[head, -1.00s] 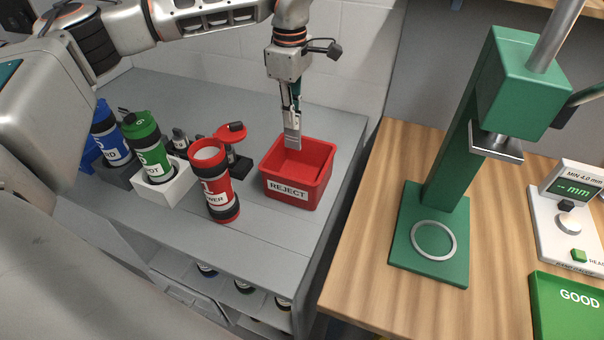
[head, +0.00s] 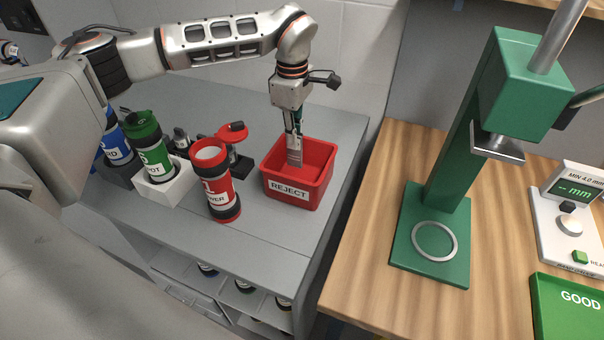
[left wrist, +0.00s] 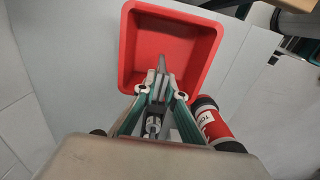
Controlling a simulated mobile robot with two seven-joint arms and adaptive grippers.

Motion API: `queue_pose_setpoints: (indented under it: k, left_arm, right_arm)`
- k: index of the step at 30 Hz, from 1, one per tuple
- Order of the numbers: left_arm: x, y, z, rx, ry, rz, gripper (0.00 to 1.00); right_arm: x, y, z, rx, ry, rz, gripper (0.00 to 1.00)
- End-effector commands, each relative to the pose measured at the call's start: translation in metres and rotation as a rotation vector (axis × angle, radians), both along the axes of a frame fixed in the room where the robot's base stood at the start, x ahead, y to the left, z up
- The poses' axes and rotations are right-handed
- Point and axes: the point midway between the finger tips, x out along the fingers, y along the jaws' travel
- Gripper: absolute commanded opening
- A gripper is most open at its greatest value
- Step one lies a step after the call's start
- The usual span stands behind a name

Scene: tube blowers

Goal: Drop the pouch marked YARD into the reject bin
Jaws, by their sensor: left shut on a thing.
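The reject bin (head: 288,190) is a red open-topped box with a white REJECT label, on the grey bench. It also shows in the left wrist view (left wrist: 127,45). My left gripper (head: 295,138) points down over the bin and is shut on a thin grey pouch (head: 295,158). The pouch hangs upright, its lower part inside the bin's opening. In the left wrist view the pouch (left wrist: 162,63) shows nearly edge-on against the red inside, between the fingertips. I cannot read any marking on it. My right gripper is not in view.
A red tube (head: 219,190) with an open lid stands just left of the bin. Green (head: 149,145) and blue (head: 117,145) tubes stand in holders further left. A wooden table with a green press (head: 430,235), a gauge and a GOOD tray (head: 570,310) is at right.

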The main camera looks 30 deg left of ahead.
Motion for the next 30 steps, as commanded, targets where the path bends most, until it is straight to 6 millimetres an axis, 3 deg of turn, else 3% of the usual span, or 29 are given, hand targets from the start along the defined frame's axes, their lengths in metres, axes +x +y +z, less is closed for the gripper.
queue_pose_setpoints:
  k: [1,3,4,17,20,30]
  left_arm:
    - [0.000,0.000,0.000,0.000,0.000,0.000,0.00]
    - [0.000,0.000,0.000,0.000,0.000,0.000,0.23]
    - [0.000,0.000,0.000,0.000,0.000,0.000,0.30]
    - [0.001,0.000,0.006,0.000,-0.002,-0.001,0.30]
    - [0.001,0.000,0.018,0.001,-0.003,0.000,0.30]
    - [0.001,0.000,0.086,0.001,-0.004,0.001,0.30]
  right_arm:
    - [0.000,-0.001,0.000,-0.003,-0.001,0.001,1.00]
    - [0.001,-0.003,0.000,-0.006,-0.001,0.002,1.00]
    - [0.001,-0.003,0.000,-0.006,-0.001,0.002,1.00]
    - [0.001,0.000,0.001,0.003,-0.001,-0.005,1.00]
    - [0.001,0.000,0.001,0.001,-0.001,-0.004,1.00]
    - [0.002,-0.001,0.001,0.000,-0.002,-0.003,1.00]
